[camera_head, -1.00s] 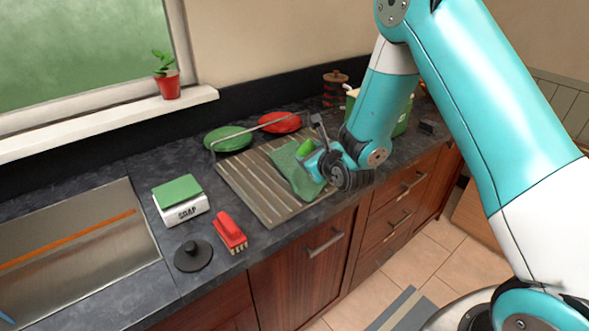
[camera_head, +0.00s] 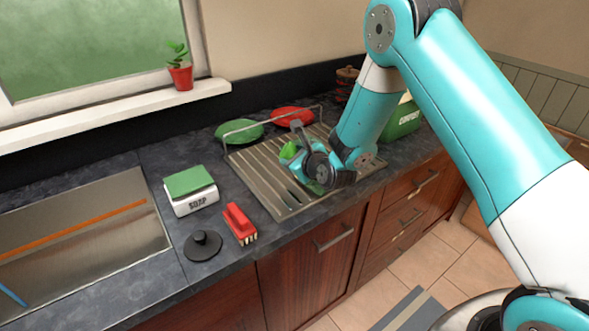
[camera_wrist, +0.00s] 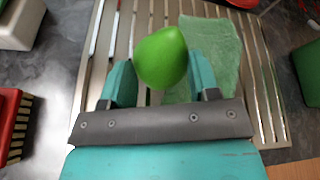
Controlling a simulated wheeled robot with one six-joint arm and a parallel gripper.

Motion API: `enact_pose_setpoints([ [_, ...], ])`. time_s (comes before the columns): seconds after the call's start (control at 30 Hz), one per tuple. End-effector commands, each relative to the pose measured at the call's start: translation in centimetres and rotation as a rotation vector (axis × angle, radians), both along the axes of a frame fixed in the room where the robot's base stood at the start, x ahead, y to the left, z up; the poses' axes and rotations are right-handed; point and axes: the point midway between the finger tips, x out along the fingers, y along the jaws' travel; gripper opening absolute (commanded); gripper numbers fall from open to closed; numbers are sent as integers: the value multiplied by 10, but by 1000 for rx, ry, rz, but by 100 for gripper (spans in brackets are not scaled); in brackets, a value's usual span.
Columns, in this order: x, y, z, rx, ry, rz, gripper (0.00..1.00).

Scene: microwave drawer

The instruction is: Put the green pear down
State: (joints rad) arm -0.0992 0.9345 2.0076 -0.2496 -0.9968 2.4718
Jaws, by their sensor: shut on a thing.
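The green pear (camera_head: 288,151) is held between the fingers of my gripper (camera_head: 296,161), over the ribbed metal draining board (camera_head: 260,178). In the wrist view the pear (camera_wrist: 161,58) sits between the two teal fingertips (camera_wrist: 158,80), with its narrow end pointing up and right. My gripper is shut on it. A gap between pear and board cannot be judged. A green cloth (camera_wrist: 215,55) lies on the board to the right of the pear in the wrist view; in the head view my gripper largely hides it.
A green plate (camera_head: 238,131) and a red plate (camera_head: 293,116) stand behind the board, near a thin metal rail. A soap box (camera_head: 191,200), red brush (camera_head: 240,224) and black lid (camera_head: 203,244) lie to its left. The board's left part is bare.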

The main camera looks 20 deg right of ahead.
Motion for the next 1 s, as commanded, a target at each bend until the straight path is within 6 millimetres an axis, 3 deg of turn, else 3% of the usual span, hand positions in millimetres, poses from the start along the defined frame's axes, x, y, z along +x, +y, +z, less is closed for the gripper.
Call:
enact_pose_setpoints([
  [0.4, 0, 0, -48, 0, -1, 0, 19],
  [0.77, 0, 0, -53, 0, -2, 0, 19],
  [0.8, 0, 0, -52, 0, -2, 0, 65],
  [0.9, 0, 0, -52, 0, -1, 0, 82],
  [1.0, 0, 0, -52, 0, -1, 0, 82],
])
